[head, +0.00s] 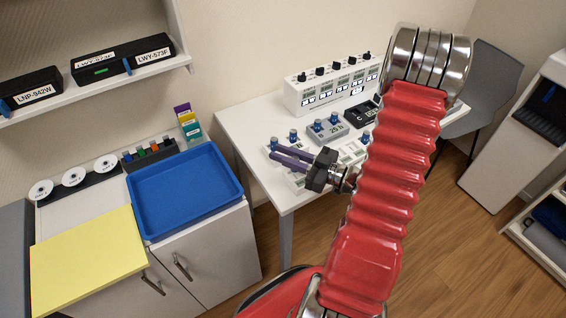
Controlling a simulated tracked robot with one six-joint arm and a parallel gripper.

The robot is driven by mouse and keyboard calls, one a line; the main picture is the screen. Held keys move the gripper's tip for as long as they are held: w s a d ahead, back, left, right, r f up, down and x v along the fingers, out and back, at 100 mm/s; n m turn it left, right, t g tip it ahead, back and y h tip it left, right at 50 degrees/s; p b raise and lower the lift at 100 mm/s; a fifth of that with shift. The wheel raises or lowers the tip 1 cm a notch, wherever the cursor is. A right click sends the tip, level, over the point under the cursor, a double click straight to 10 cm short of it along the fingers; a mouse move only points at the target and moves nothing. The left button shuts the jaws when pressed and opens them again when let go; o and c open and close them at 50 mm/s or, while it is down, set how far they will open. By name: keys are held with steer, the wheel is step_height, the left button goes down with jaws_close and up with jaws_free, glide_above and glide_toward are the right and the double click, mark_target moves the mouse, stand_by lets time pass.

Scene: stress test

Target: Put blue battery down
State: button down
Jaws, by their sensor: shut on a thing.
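My gripper (276,151), with purple fingers, reaches left over the front left part of the white table (243,130). It is shut on a small blue battery (273,142), whose upper end shows at the fingertips. The battery's lower part is hard to make out, and I cannot tell whether it touches the surface below. Similar blue-topped pieces stand on the table: one (293,136) just behind my gripper, two on a grey block (330,131) marked "25", and one (366,137) beside my arm.
A white device with several displays (335,86) stands at the table's back. My red arm hides the table's right part. At left, a blue tray (185,190) and a yellow board (85,262) lie on cabinets. A grey chair (490,75) stands at right.

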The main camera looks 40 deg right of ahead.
steer(key=shift+f, duration=1.9)
steer(key=c, duration=1.6)
jaws_free()
steer(key=shift+f, duration=0.1)
steer(key=shift+s+f, duration=0.1)
steer(key=shift+v, duration=6.8)
steer(key=shift+a, duration=0.1)
